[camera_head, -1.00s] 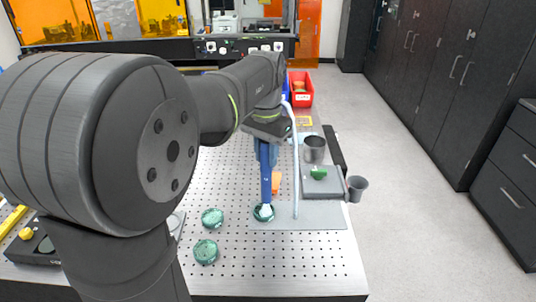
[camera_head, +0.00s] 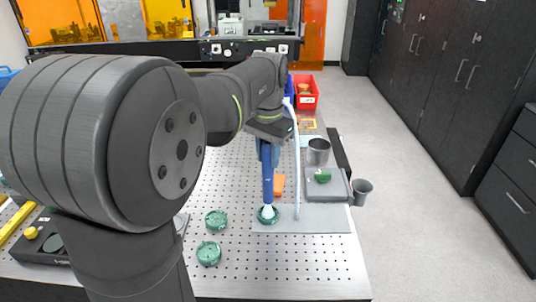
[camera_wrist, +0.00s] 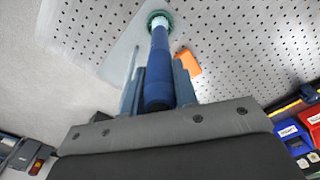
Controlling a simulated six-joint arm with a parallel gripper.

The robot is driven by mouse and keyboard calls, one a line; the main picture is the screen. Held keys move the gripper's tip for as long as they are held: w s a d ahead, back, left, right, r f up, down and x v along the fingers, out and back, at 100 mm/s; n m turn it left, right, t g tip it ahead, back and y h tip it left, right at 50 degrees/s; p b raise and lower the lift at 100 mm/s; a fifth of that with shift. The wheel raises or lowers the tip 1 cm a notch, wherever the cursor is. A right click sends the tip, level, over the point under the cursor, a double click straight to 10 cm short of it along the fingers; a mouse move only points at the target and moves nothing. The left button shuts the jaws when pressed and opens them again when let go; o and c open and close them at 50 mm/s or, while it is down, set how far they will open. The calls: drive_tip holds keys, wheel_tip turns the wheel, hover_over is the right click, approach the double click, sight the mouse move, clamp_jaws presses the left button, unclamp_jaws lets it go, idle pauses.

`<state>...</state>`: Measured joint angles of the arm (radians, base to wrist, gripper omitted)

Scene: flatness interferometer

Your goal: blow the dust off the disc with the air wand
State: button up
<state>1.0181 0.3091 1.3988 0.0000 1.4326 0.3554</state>
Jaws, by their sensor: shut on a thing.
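My gripper (camera_head: 267,152) is shut on the blue air wand (camera_head: 268,185), which hangs nearly upright with its pale tip down. The tip is at or just above a green-rimmed disc (camera_head: 268,215) at the left edge of a grey mat (camera_head: 325,222). Whether it touches cannot be told, and the tip covers part of the disc. The wrist view shows the blue wand (camera_wrist: 159,70) between my two fingers (camera_wrist: 160,88), its far end over the green disc (camera_wrist: 158,18). Dust cannot be made out.
Two more green discs (camera_head: 216,220) (camera_head: 209,254) lie left on the perforated table. An orange block (camera_head: 279,184), a metal cup (camera_head: 318,151), a grey stand (camera_head: 325,188) and a grey cup (camera_head: 362,192) are nearby.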

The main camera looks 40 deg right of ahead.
drive_tip(key=shift+r, duration=3.45)
